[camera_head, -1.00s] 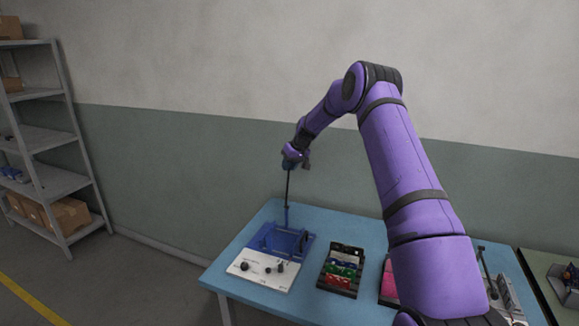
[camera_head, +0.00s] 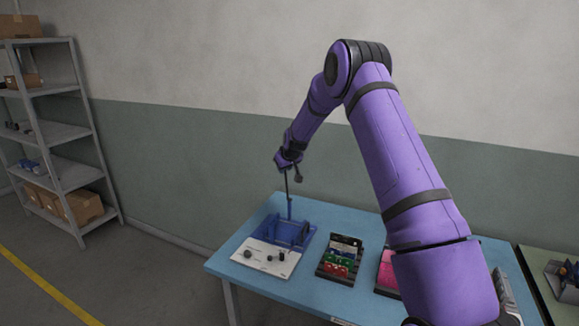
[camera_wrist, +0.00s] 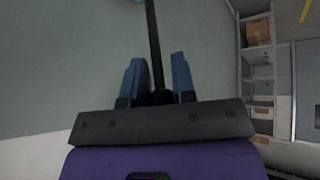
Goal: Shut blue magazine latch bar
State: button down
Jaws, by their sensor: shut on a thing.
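The blue magazine (camera_head: 293,234) is a low blue frame on a white base plate (camera_head: 262,258) at the left of the blue table in the head view. A thin dark bar (camera_head: 288,187) stands nearly upright at its back, with a blue lower end (camera_head: 290,208). My gripper (camera_head: 286,169) is above the magazine, shut on the upper part of this dark bar. In the wrist view the dark bar (camera_wrist: 154,45) passes between my gripper's two blue fingers (camera_wrist: 157,72). The bar's foot is too small to tell whether it is hinged.
A black tray (camera_head: 340,260) with coloured parts is right of the magazine on the table (camera_head: 350,220). A second tray with pink parts (camera_head: 386,270) stands partly behind my arm. A grey shelf (camera_head: 62,135) with boxes is at the far left. The wall is behind the table.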

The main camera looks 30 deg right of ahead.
jog(key=s+a+f+n+t+h, duration=0.1)
jog(key=s+a+f+t+h, duration=0.1)
jog(key=a+f, duration=0.1)
jog(key=s+a+f+n+t+h, duration=0.1)
jog(key=s+a+f+t+h, duration=0.1)
jog(key=f, duration=0.3)
jog(key=s+a+f+n+t+h, duration=0.1)
jog(key=s+a+f+t+h, duration=0.2)
jog(key=a+f+t, duration=0.1)
jog(key=shift+s+a+n, duration=0.3)
jog(key=shift+s+a, duration=0.1)
jog(key=shift+s+a+f, duration=0.1)
jog(key=shift+f, duration=0.5)
jog(key=shift+s+a+f, duration=0.1)
jog(key=shift+f, duration=0.5)
jog(key=c, duration=1.1)
grip_release()
jog(key=shift+a, duration=0.1)
jog(key=v, duration=1)
jog(key=shift+s+a+f, duration=0.1)
jog(key=shift+s+f, duration=0.05)
jog(key=shift+s, duration=0.2)
